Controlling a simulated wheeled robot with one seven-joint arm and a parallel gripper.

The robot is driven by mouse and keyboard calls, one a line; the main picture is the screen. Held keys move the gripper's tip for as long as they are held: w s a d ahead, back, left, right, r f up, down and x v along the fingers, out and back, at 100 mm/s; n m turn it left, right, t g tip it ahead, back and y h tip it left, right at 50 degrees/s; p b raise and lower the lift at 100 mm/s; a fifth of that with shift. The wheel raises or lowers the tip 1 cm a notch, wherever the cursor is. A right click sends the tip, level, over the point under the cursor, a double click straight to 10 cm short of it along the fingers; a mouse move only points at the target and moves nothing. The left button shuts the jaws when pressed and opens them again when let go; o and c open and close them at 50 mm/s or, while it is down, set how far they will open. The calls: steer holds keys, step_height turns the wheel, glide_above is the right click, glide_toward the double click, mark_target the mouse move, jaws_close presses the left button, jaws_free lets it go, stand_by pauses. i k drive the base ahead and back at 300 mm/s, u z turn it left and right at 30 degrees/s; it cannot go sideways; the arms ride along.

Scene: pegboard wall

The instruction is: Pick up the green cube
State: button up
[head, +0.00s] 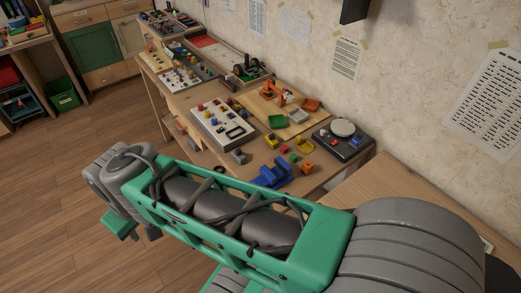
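A small green block (293,158), which looks like the green cube, lies on the wooden workbench (318,183) near its front right part. A small red block (284,149) is close behind it to the left. An orange block (308,167) is close in front to the right. My green and grey arm crosses the foreground, between the camera and the bench's near side. The far end of the arm bends down at the left, and I cannot make out my gripper there.
A blue object (274,174) lies in front of the green block. A yellow piece (304,144) and a dark device with a round white top (343,134) are behind it. A button panel (222,124) lies further left. Open wooden floor (60,190) is at the left.

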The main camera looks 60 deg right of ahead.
mark_target(293, 157)
steer(key=z, duration=0.05)
steer(key=i, duration=0.75)
steer(key=z, duration=0.65)
steer(key=i, duration=0.6)
steer(key=z, duration=0.45)
